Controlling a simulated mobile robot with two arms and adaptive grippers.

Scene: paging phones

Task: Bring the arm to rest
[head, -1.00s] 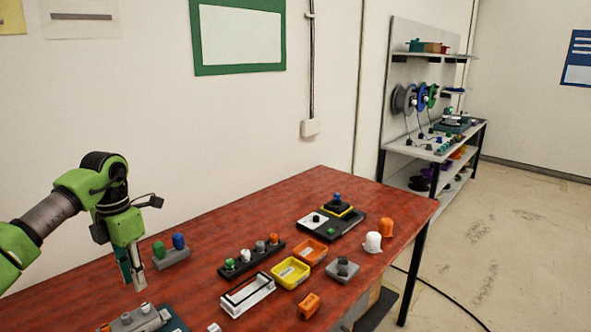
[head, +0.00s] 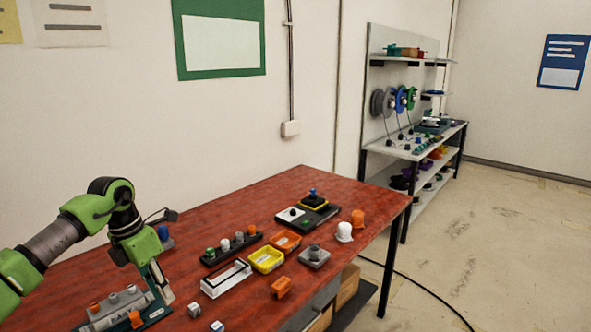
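My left gripper (head: 159,288), green with slim fingers, points down at the left of the head view. It is over the red table (head: 225,305), just beside a grey block with an orange knob on a teal plate (head: 158,312). Its fingers look close together, but their gap is not clear from this angle. I see nothing held between them. It partly hides a grey block with a blue peg (head: 166,239) behind it. My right gripper is not in view.
On the table are a white tray (head: 228,282), a yellow bin (head: 266,261), an orange bin (head: 287,242), a rack of knobs (head: 230,252), a black device (head: 307,214) and a white cap (head: 344,233). Shelving (head: 415,147) stands beyond. Floor at right is mostly clear, with a cable.

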